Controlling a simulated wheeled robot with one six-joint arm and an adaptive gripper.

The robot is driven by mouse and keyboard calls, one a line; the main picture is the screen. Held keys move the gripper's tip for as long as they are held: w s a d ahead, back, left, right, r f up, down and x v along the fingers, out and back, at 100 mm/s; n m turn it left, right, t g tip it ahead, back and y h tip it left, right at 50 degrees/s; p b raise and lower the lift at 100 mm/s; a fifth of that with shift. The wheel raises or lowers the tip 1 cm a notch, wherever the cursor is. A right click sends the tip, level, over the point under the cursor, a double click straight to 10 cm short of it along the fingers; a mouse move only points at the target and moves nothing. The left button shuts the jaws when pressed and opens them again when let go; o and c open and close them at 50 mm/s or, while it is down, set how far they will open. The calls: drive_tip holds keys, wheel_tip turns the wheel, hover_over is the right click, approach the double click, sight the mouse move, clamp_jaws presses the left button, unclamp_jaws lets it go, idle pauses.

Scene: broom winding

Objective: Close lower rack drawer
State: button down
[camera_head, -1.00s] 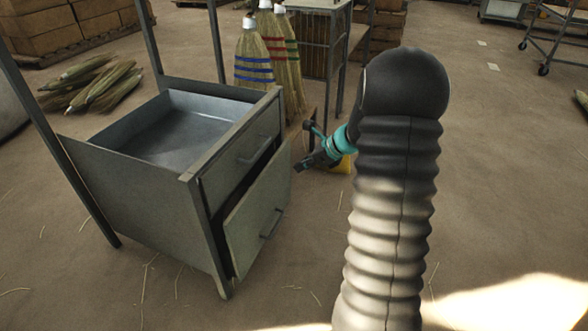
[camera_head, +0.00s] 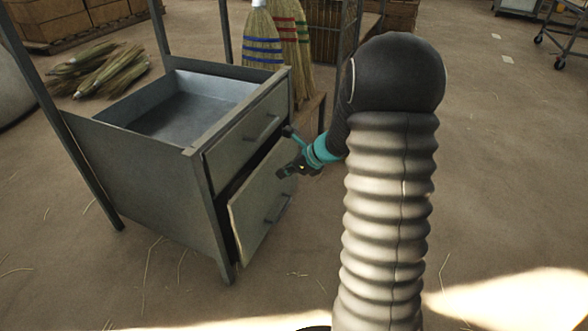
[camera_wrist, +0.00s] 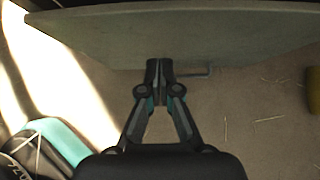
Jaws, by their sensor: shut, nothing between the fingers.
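The lower drawer (camera_head: 259,205) of the grey metal rack (camera_head: 150,170) stands a little way out, with a dark gap along its side. Its front panel and handle (camera_head: 278,207) face right. The upper drawer front (camera_head: 247,130) looks flush with the frame. My gripper (camera_head: 283,173) is shut and empty, at the upper right part of the lower drawer front. In the wrist view the shut fingertips (camera_wrist: 159,66) are at the drawer front (camera_wrist: 190,35), with the handle (camera_wrist: 195,72) just right of them. I cannot tell whether they touch it.
Upright brooms (camera_head: 277,45) stand behind the rack, and a bundle of broom heads (camera_head: 100,68) lies on the floor at the left. Wicker crates (camera_head: 329,32) stand at the back.

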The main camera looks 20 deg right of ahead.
sight(261, 171)
drive_tip(key=w+a, duration=0.1)
drive_tip(key=w+a+f, duration=0.1)
drive_tip(key=w+a, duration=0.1)
drive_tip(key=shift+w+f, duration=0.1)
drive_tip(key=shift+f, duration=0.05)
drive_tip(key=shift+w+a, duration=0.25)
drive_tip(key=shift+a, duration=0.1)
drive_tip(key=shift+w+a+p, duration=0.4)
drive_tip(key=shift+w+a, duration=1.3)
drive_tip(key=shift+w, duration=0.1)
drive_tip(key=shift+a+r, duration=0.1)
drive_tip(key=shift+r, duration=0.1)
drive_tip(key=shift+s, duration=0.1)
drive_tip(key=s+d, duration=0.2)
drive_tip(key=shift+s+d+f, duration=0.1)
drive_tip(key=shift+s+d, duration=0.2)
drive_tip(key=shift+d, duration=0.1)
drive_tip(key=p+v, duration=0.1)
drive_tip(key=v, duration=0.9)
drive_tip(key=shift+s+d+p, duration=0.2)
drive_tip(key=shift+d+p, duration=0.15)
